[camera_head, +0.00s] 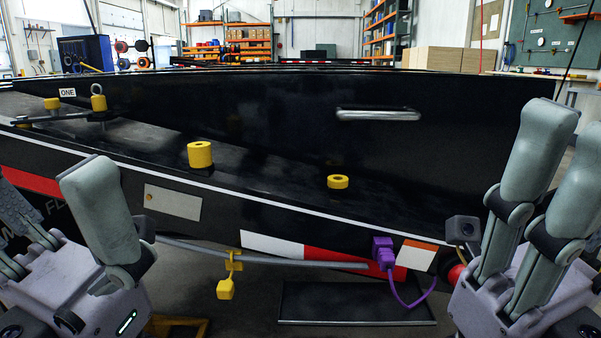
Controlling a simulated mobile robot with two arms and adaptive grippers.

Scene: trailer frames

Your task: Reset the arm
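My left gripper (60,215) is at the lower left, in front of the trailer's side. One grey finger stands up and the darker finger parts lie apart from it at the picture's edge; it looks open and empty. My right gripper (545,185) is at the lower right. Its grey fingers point up and nothing shows between them; it looks open, though part of it runs out of the picture. Both grippers are in front of the black trailer (270,110) and hold nothing that I can see.
A purple connector (383,250) with a purple cord is near my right gripper. A yellow tag (226,289) hangs below the grey bar (290,261). Shelves (232,38) stand far behind.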

